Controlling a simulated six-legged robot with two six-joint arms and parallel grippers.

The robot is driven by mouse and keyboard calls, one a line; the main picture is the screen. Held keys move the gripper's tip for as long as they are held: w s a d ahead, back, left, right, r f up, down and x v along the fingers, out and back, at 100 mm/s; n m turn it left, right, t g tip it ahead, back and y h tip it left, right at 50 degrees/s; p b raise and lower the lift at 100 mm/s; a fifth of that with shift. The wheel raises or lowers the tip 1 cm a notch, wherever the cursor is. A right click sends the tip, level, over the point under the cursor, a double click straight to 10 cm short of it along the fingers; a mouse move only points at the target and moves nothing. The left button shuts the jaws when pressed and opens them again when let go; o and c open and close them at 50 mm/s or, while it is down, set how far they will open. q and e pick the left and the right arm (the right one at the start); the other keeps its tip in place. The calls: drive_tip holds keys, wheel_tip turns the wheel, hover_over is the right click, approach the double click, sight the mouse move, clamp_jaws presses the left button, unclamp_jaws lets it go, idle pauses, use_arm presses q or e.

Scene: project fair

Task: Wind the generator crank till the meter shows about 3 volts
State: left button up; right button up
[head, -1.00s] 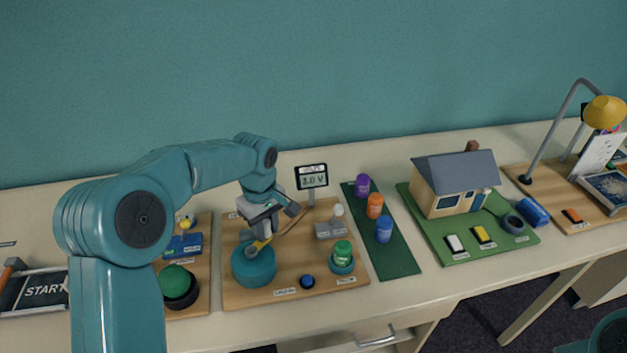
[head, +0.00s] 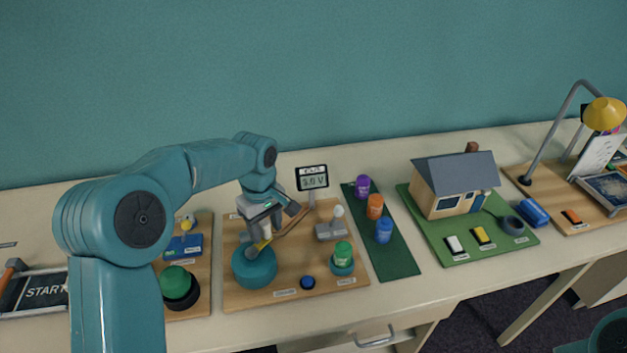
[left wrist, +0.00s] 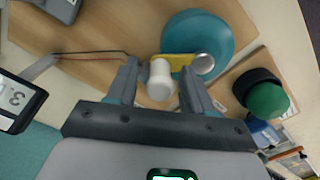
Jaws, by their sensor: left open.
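The generator is a round teal drum (head: 255,270) on a wooden board, with a yellow crank arm (head: 264,243) on top. In the left wrist view the crank's white knob (left wrist: 161,80) stands between the fingers of my left gripper (left wrist: 160,88). The jaws are open, one finger on each side of the knob; I cannot tell whether either touches it. In the head view my left gripper (head: 259,232) is above the drum and partly hides the crank. The meter (head: 312,178) stands behind and appears to read 3.0 V. My right gripper is out of view.
The board (head: 290,262) also holds a green-topped jar (head: 342,254), a blue button (head: 307,282) and a small bulb stand (head: 331,229). A green dome button (head: 175,280) is left of it. A dark green mat (head: 398,262) with several coloured cans lies right.

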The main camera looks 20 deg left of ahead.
use_arm(q)
wheel_tip(320, 180, up, 9)
drive_tip(key=p, duration=0.6)
drive_tip(key=shift+f, duration=0.15)
drive_tip(key=shift+f, duration=0.1)
drive_tip(key=shift+s, duration=0.1)
